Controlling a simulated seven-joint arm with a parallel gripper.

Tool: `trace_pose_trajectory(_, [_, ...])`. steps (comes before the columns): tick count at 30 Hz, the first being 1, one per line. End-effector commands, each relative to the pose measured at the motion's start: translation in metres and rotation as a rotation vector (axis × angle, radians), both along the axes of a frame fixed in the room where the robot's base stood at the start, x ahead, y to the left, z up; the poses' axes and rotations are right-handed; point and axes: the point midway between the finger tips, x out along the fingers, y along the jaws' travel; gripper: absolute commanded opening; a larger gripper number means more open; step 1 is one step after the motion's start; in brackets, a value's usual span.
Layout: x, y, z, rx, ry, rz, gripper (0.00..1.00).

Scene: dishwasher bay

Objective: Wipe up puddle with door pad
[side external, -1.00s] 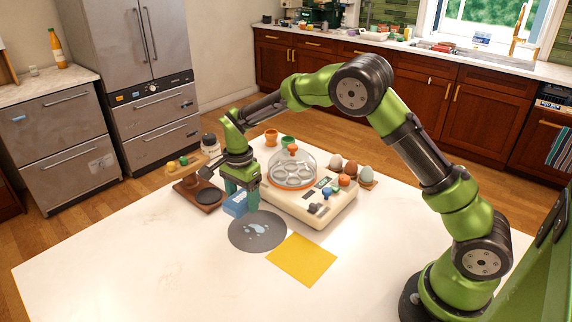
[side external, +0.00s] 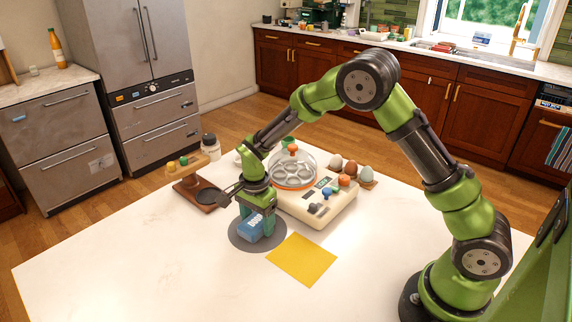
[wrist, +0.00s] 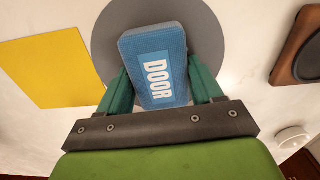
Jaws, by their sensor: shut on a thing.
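The blue door pad (wrist: 152,45), with a "DOOR" label, is between the green fingers of my gripper (side external: 256,226), which is shut on it. In the side view the pad (side external: 250,229) is low over the round grey mat (side external: 238,243); I cannot tell whether it touches. The mat also shows behind the pad in the wrist view (wrist: 205,30). The puddle is not visible now; the pad and gripper cover the middle of the mat.
A yellow square (side external: 302,260) lies right of the mat. A cream egg cooker (side external: 325,208) with a clear lid stands behind it, close to my gripper. A wooden stand (side external: 196,193) is at the back left. The front left of the white table is clear.

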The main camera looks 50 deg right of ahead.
Motion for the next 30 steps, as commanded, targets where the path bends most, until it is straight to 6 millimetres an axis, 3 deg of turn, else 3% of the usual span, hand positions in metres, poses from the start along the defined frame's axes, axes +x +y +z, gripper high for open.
trace_pose_trajectory(7, [-0.025,0.000,-0.001,0.000,0.006,0.000,0.37])
trace_pose_trajectory(30, [0.049,0.000,-0.001,0.000,0.001,-0.001,0.37])
